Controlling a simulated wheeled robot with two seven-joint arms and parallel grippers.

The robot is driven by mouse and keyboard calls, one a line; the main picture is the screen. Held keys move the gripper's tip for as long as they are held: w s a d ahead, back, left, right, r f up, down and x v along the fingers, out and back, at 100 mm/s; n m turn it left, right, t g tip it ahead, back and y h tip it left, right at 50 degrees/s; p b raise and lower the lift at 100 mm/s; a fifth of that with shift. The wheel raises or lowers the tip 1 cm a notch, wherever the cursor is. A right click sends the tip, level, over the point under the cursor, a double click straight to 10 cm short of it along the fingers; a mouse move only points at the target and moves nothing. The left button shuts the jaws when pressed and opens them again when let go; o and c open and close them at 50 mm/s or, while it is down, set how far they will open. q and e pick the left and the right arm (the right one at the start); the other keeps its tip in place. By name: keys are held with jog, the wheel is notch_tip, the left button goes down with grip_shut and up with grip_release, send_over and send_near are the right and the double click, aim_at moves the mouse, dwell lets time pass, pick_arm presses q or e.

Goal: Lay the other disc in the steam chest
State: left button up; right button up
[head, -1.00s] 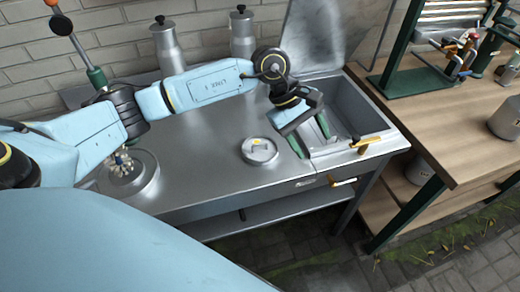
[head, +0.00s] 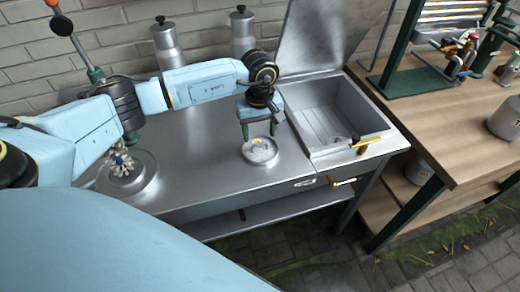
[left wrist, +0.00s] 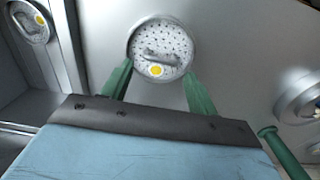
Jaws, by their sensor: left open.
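A round perforated metal disc (head: 260,152) with a yellow dot lies on the steel counter, left of the steam chest; it also shows in the left wrist view (left wrist: 160,45). My left gripper (head: 259,131) is open and empty, pointing down just above this disc, with its green fingers on either side of it. The steam chest (head: 338,154) is open, its lid raised at the back. My right gripper is not in view.
A round metal fixture (head: 128,177) stands at the counter's left. Two metal canisters, (head: 168,48) and (head: 242,35), stand at the back. A yellow-handled latch (head: 365,142) is on the chest's front rim. A wooden bench (head: 455,130) stands to the right.

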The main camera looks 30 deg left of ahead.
aim_at(261, 150)
pick_arm(q)
notch_tip(261, 150, down, 5)
jog(key=shift+s+d+r, duration=0.1)
jog(key=c, duration=0.8)
